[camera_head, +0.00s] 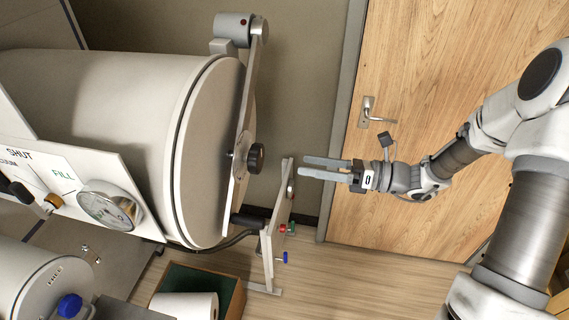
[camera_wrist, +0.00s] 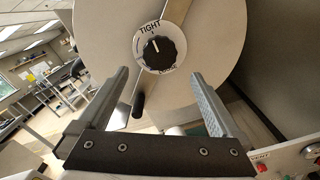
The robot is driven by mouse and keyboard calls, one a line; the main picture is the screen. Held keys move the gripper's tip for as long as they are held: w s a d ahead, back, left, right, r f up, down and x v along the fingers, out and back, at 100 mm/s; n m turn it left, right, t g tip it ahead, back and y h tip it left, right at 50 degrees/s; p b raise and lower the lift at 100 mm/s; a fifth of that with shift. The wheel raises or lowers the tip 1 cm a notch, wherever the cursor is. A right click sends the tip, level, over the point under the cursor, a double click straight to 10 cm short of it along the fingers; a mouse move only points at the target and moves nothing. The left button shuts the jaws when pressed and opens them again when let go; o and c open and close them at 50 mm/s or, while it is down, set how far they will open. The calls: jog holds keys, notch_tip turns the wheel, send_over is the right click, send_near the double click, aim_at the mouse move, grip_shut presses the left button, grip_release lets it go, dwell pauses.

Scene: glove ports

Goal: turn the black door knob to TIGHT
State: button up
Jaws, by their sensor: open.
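The black door knob (camera_head: 255,158) sits on a grey bar across the round door (camera_head: 212,150) of the large white cylinder. In the wrist view the knob (camera_wrist: 160,52) is on a white dial plate with TIGHT printed above it and another word below, too small to read surely. A white mark on the knob points up and slightly left, close to the TIGHT side. My gripper (camera_head: 303,166) is open and empty, to the right of the knob and apart from it. In the wrist view its two fingers (camera_wrist: 160,74) stand wide apart below the knob.
A dark handle (camera_head: 248,220) hangs at the bar's lower end. A small panel with red, green and blue knobs (camera_head: 278,225) stands below my gripper. A gauge (camera_head: 108,206) is at the left. A wooden door (camera_head: 440,80) is behind my arm. The space between gripper and knob looks clear.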

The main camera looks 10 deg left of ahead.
jog(key=shift+s+d+b, duration=0.2)
jog(key=shift+d+b, duration=0.1)
jog(key=shift+d, duration=2.35)
